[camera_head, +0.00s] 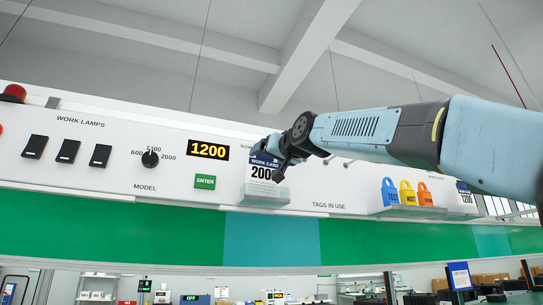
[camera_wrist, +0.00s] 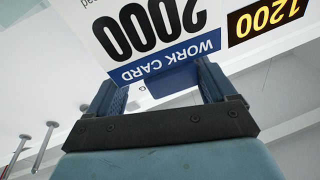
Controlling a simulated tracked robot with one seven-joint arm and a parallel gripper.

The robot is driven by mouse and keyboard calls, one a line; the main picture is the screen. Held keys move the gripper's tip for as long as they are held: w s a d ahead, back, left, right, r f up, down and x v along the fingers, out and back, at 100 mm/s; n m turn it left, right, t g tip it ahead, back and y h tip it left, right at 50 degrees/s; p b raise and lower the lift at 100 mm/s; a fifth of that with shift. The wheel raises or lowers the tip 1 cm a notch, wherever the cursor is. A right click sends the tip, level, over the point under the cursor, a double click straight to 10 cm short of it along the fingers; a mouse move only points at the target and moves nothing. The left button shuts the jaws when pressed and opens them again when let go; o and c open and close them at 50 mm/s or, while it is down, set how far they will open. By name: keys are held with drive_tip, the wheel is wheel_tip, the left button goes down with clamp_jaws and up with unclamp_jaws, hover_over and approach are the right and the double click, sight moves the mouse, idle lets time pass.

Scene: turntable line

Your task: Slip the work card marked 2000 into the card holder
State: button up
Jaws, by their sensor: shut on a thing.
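The work card marked 2000 (camera_head: 262,172) is white with a blue header and stands roughly upright at the panel. My gripper (camera_head: 272,158) is at its top edge and hides part of the header and the right side. In the wrist view the card (camera_wrist: 150,35) appears upside down, its blue top edge between the two fingers of my gripper (camera_wrist: 163,85). The card holder (camera_head: 265,199) is a pale pocket on the panel, directly below and around the card's lower part. I cannot tell how deep the card sits in it.
Pegs (camera_wrist: 45,145) stick out beside my gripper. At right, a ledge holds coloured tags (camera_head: 408,192) and a 1200 card (camera_head: 466,194).

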drive_tip(key=shift+f, duration=0.1)
drive_tip(key=o, duration=1.5)
drive_tip(key=shift+o, duration=0.2)
drive_tip(key=v, duration=1.3)
drive_tip(key=shift+s, duration=0.35)
drive_tip(key=shift+d, duration=0.15)
